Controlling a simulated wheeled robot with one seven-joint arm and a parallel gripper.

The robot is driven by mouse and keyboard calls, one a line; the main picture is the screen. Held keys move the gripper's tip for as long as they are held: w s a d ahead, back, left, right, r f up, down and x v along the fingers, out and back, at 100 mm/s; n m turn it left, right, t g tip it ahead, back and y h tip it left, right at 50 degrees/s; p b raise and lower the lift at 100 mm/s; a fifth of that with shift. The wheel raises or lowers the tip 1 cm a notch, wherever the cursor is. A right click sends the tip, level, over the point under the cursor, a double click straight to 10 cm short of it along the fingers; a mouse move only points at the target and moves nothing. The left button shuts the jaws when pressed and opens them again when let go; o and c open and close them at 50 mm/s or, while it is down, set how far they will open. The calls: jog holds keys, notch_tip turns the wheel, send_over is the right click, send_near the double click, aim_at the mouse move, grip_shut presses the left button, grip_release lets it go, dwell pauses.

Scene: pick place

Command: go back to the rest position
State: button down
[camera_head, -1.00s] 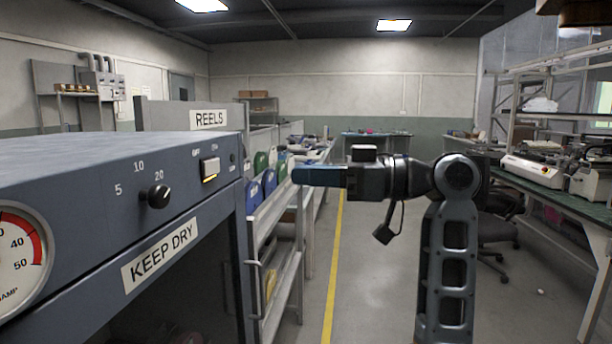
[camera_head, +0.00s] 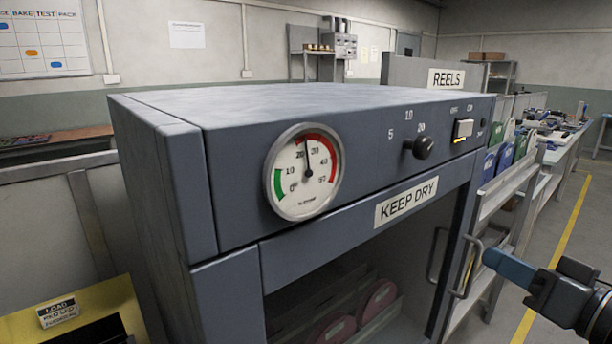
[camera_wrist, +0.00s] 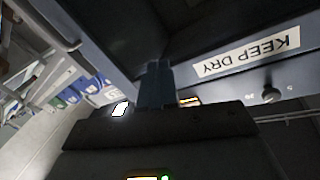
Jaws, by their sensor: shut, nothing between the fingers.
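My gripper (camera_head: 490,257) is at the lower right of the head view, with its blue fingers together and nothing between them. It points left toward the front of a grey-blue dry cabinet (camera_head: 230,165) marked KEEP DRY. A gap to the cabinet cannot be judged exactly. In the wrist view the blue fingers (camera_wrist: 156,85) show in the middle, in front of the cabinet front (camera_wrist: 225,35), which appears turned over.
The cabinet carries a round gauge (camera_head: 305,172), a black knob (camera_head: 422,147) and a lit switch (camera_head: 463,128). Reels (camera_head: 380,298) stand inside. A yellow feeder box (camera_head: 115,300) is at lower left.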

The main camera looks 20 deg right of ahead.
jog(key=s+a+f+m+g+h, duration=0.1)
jog(key=s+a+f+h, duration=0.1)
jog(key=s+a+f, duration=0.4)
jog(key=s+a+f+m+g+h, duration=0.15)
jog(key=s+a+f, duration=0.25)
jog(key=f, duration=0.4)
jog(key=s+a+n+y, duration=0.1)
jog(key=s+a+n, duration=0.2)
jog(key=s, duration=0.5)
jog(key=s+a+n+y, duration=0.1)
jog(key=s+a+n, duration=0.2)
jog(key=s, duration=0.6)
jog(key=a, duration=0.2)
jog(key=shift+s+a+r, duration=0.2)
jog(key=shift+a, duration=0.15)
jog(key=shift+n+y, duration=0.25)
